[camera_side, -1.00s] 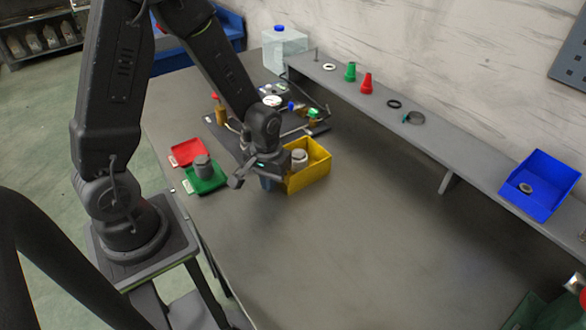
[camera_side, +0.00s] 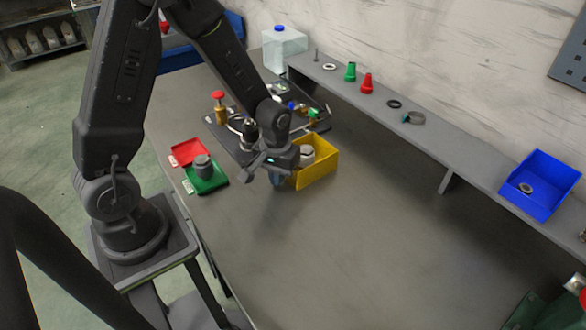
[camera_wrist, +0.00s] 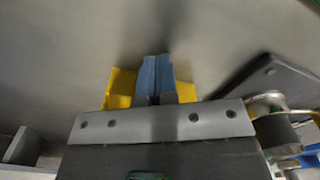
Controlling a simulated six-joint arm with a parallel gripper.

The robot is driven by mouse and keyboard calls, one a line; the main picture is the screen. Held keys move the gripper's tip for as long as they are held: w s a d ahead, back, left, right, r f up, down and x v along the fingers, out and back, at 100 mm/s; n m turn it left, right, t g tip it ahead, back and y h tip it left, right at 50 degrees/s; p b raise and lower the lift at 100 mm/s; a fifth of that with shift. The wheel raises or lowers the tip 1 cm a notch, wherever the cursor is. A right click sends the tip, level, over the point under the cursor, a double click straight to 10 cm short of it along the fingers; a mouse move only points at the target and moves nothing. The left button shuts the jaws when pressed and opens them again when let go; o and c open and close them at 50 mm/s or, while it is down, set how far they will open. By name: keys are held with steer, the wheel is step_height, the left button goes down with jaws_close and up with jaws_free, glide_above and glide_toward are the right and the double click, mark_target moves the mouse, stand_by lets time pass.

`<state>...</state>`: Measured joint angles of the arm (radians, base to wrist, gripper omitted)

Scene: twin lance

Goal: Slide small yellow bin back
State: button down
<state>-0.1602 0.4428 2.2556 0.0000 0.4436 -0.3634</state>
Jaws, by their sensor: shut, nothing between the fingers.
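The small yellow bin (camera_side: 318,174) stands on the grey table with a grey round part (camera_side: 306,153) inside it. My gripper (camera_side: 277,181) is low over the table at the bin's left side in the side view. In the wrist view the blue fingertips of my gripper (camera_wrist: 155,72) are shut together with nothing between them. The yellow bin (camera_wrist: 121,86) shows on both sides of the fingers and is partly hidden behind them and the gripper body. Whether the fingers touch the bin wall I cannot tell.
A red tray (camera_side: 190,152) and a green tray (camera_side: 207,183) with a grey part lie left of my gripper. A dark plate (camera_side: 228,136) with fittings is behind it. A raised shelf (camera_side: 440,140) runs along the wall, with a blue bin (camera_side: 540,184). The table's front is clear.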

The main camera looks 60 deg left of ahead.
steer(key=shift+w, duration=0.15)
steer(key=shift+w, duration=0.9)
steer(key=shift+w, duration=0.1)
steer(key=shift+w+a, duration=0.1)
steer(key=shift+w, duration=0.8)
steer(key=shift+w, duration=0.15)
steer(key=shift+w, duration=0.85)
steer(key=shift+w, duration=0.1)
steer(key=shift+w+a, duration=0.1)
steer(key=shift+w, duration=0.8)
